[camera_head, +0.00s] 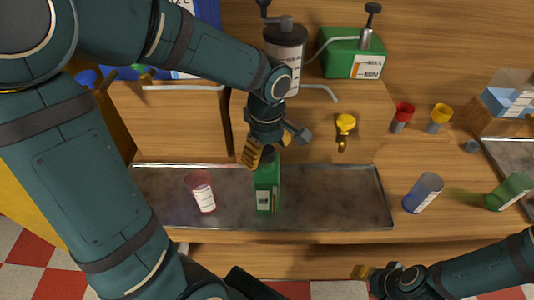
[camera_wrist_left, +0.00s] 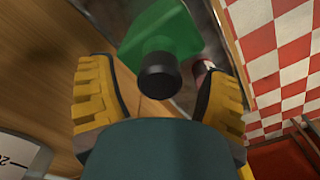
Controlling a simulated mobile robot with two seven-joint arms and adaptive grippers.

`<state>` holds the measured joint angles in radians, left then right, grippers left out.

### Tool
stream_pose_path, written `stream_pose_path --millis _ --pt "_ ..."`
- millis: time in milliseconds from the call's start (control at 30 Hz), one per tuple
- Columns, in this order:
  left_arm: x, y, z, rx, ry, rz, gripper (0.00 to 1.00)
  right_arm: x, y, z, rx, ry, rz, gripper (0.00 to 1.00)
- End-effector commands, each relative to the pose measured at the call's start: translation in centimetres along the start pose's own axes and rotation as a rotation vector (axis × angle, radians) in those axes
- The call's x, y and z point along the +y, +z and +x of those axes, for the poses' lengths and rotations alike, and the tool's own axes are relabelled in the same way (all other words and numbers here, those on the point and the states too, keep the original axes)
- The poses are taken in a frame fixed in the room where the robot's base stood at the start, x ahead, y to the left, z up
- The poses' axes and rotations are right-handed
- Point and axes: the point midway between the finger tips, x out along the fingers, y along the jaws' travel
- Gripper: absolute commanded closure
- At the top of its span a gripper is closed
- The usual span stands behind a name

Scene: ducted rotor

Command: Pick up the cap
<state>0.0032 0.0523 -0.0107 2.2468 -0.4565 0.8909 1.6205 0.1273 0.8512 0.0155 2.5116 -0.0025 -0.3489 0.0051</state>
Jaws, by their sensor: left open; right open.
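A black cap (camera_head: 268,152) tops a green bottle (camera_head: 267,190) that stands upright on the metal tray (camera_head: 330,195). In the left wrist view the black cap (camera_wrist_left: 157,83) lies between my two yellow fingers, with the green bottle (camera_wrist_left: 160,40) beyond it. My left gripper (camera_head: 257,152) is open at the top of the bottle, and its fingers show a gap on both sides of the cap. It partly hides the cap in the head view. My right gripper (camera_head: 368,273) is open and empty in front of the counter, at the lower right.
A blue cup (camera_head: 423,192), a green cup (camera_head: 509,191) and a small grey round piece (camera_head: 472,146) are to the right. A grinder (camera_head: 285,50) and green box (camera_head: 352,55) stand behind.

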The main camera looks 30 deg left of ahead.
Motion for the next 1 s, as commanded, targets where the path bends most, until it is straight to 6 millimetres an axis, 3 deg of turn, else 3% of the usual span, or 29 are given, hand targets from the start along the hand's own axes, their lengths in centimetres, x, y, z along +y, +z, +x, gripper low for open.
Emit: stream_pose_path --millis 167,300,367,767,1000 --pt "0.0 0.0 0.0 0.0 0.0 0.0 0.23 0.0 0.0 0.0 0.001 0.0 0.0 0.53" --pt "0.0 0.0 -0.1 0.0 0.0 0.0 0.6 0.0 0.0 0.0 0.001 0.0 0.0 0.53" --pt "0.0 0.0 -0.1 0.0 0.0 0.0 0.74 0.0 0.0 0.0 0.001 0.0 0.0 0.53" --pt "0.0 0.0 -0.3 0.0 0.001 0.0 0.75 -0.1 0.0 -0.1 0.001 0.0 0.0 0.53" --pt "0.1 0.0 -4.1 0.002 0.006 0.001 0.76 -0.4 0.0 -1.1 -0.002 0.0 0.001 0.53"
